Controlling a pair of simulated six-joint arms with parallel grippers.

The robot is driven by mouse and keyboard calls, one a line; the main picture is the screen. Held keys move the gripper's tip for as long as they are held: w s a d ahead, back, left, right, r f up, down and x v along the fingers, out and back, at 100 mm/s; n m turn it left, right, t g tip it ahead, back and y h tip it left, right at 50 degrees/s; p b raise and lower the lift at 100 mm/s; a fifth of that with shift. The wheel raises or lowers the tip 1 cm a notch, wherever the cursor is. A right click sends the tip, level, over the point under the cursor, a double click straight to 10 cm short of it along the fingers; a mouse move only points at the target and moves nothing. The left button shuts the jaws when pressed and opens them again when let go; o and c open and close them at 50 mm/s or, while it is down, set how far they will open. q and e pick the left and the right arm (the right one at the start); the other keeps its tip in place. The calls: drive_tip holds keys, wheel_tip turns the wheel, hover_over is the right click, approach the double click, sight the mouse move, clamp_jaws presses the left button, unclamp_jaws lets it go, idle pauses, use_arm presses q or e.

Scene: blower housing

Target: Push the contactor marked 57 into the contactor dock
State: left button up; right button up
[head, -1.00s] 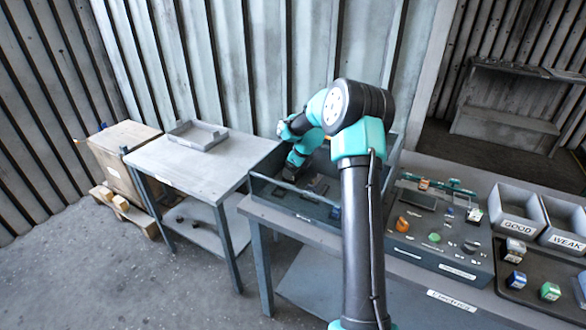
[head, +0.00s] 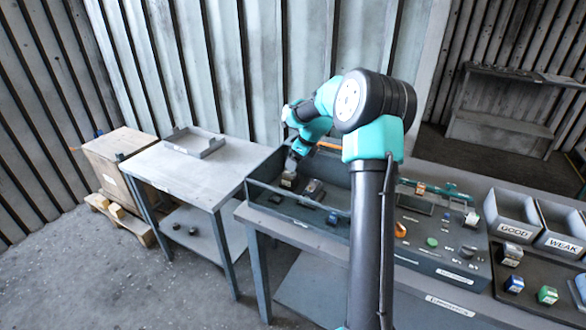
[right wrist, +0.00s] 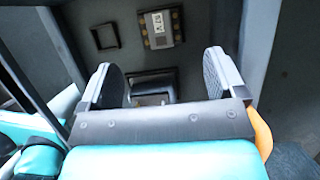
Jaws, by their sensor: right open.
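The contactor (right wrist: 159,27) shows at the top of the right wrist view, a grey block in a dark frame with a pale label. The label is turned and its number is hard to read. My right gripper (right wrist: 163,77) is open and empty, with its fingers apart over the floor of the grey bin. The contactor lies beyond the fingertips, not between them. In the head view my right gripper (head: 291,167) points down inside the bin (head: 262,190). Small dark parts (head: 314,187) lie near it. My left gripper is not in view.
An empty square frame (right wrist: 105,35) and a dark rectangular frame (right wrist: 152,82) are on the bin floor. The bin walls surround the gripper. A control panel (head: 440,240) and bins marked GOOD (head: 512,228) and WEAK (head: 562,243) stand to the right. A side table (head: 190,175) is at left.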

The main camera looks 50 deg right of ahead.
drive_tip(key=a+v, duration=0.1)
drive_tip(key=v, duration=0.7)
drive_tip(key=shift+s+d+r, duration=0.15)
drive_tip(key=shift+d+r, duration=0.2)
drive_tip(key=shift+d, duration=0.15)
